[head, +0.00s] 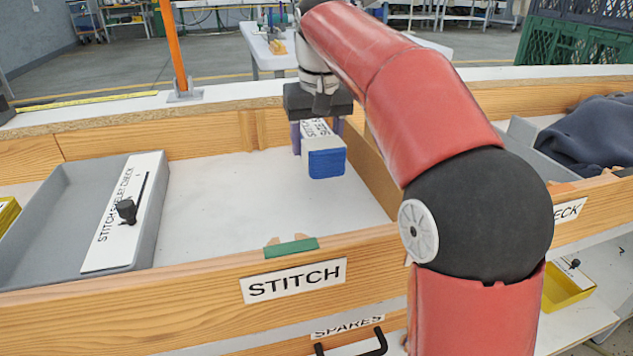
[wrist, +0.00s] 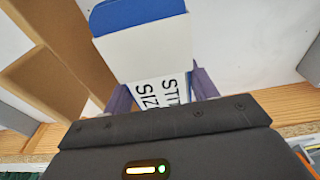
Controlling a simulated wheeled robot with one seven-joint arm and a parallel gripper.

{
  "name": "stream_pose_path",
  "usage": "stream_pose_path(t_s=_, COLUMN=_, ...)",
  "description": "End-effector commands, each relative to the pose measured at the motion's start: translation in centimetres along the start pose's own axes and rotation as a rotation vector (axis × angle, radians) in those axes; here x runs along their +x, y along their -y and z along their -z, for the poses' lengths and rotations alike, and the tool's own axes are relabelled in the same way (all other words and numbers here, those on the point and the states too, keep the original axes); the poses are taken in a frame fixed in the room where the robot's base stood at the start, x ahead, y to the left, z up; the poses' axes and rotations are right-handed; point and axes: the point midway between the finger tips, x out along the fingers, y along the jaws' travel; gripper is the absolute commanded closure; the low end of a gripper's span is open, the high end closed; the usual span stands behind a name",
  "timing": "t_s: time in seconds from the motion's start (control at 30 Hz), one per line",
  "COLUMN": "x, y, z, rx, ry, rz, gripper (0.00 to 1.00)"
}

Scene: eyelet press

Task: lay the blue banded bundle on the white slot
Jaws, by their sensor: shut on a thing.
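The blue banded bundle (head: 326,163) is a white block with a blue end and a black-lettered white label. My gripper (head: 317,138) is shut on it, with one purple finger on each side. In the wrist view the bundle (wrist: 150,52) sticks out beyond the fingers, its blue end farthest away. It is over the white floor (head: 225,205) of the wooden compartment with the STITCH sign (head: 293,281). I cannot tell whether it touches that floor. No separately marked white slot is clear; the white floor under the bundle is bare around it.
A grey tray (head: 52,205) with a white lettered board (head: 110,235) and black knob stands at the left. A wooden divider (head: 372,165) is close on the bundle's right. A green tab (head: 291,248) sits on the front wall. Dark cloth (head: 595,135) lies in the right compartment.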

Motion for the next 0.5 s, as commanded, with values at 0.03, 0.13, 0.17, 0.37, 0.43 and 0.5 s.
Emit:
stream_pose_path(t_s=0.03, x=1.2, y=0.0, z=-0.3, rx=0.0, ry=-0.001, rz=0.0, gripper=0.74)
stream_pose_path(t_s=0.13, x=2.3, y=0.0, z=-0.4, rx=0.0, ry=-0.002, rz=0.0, gripper=0.74)
stream_pose_path(t_s=0.17, x=2.5, y=0.0, z=-0.4, rx=0.0, ry=-0.001, rz=0.0, gripper=0.74)
stream_pose_path(t_s=0.37, x=4.0, y=0.0, z=-0.6, rx=0.0, ry=-0.001, rz=0.0, gripper=0.74)
stream_pose_path(t_s=0.43, x=5.0, y=0.0, z=-0.8, rx=-0.001, ry=0.0, rz=0.0, gripper=0.74)
stream_pose_path(t_s=0.5, x=6.0, y=0.0, z=-1.0, rx=-0.001, ry=0.0, rz=0.0, gripper=0.74)
